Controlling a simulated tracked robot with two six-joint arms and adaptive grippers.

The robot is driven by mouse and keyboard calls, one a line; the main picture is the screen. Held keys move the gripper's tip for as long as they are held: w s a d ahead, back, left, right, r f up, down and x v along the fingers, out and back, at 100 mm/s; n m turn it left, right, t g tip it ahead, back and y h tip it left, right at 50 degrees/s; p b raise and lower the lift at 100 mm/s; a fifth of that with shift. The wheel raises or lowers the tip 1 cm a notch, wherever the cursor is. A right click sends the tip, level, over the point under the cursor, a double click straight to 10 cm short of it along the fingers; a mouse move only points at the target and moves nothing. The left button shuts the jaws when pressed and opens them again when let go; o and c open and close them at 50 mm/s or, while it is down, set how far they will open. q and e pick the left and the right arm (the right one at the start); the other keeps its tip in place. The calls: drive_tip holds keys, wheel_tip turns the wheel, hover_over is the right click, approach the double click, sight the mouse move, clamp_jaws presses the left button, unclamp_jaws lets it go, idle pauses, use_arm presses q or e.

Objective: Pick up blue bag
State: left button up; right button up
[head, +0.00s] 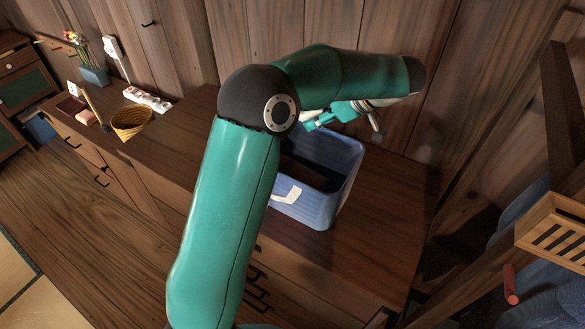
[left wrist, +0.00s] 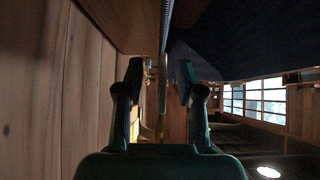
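The blue bag (head: 322,206), box-shaped and open at the top with a white handle or tag on its front, stands upright on the wooden cabinet. My left arm crosses in front of it and hides its left part. My left gripper (head: 312,121) is at the bag's far rim, partly hidden behind my arm. In the left wrist view, its two fingers (left wrist: 160,72) are spread apart. A dark blue wall of the bag (left wrist: 235,42) fills the upper right, and its thin edge runs down towards the gap between the fingers. Contact cannot be told. My right gripper is not in view.
The wooden cabinet top (head: 330,265) is clear in front of the bag. A woven basket (head: 131,121), a power strip (head: 147,99) and a flower vase (head: 94,76) stand at the left. A plank wall (head: 455,60) rises close behind. A slatted wooden rack (head: 553,232) is at the right.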

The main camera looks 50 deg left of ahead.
use_arm(q)
drive_tip(key=x, duration=0.1)
drive_tip(key=p+x, duration=0.1)
drive_tip(key=x, duration=0.1)
drive_tip(key=shift+s+a+r, duration=0.1)
drive_tip(key=shift+s+a, duration=0.1)
drive_tip(key=shift+a, duration=0.2)
clamp_jaws()
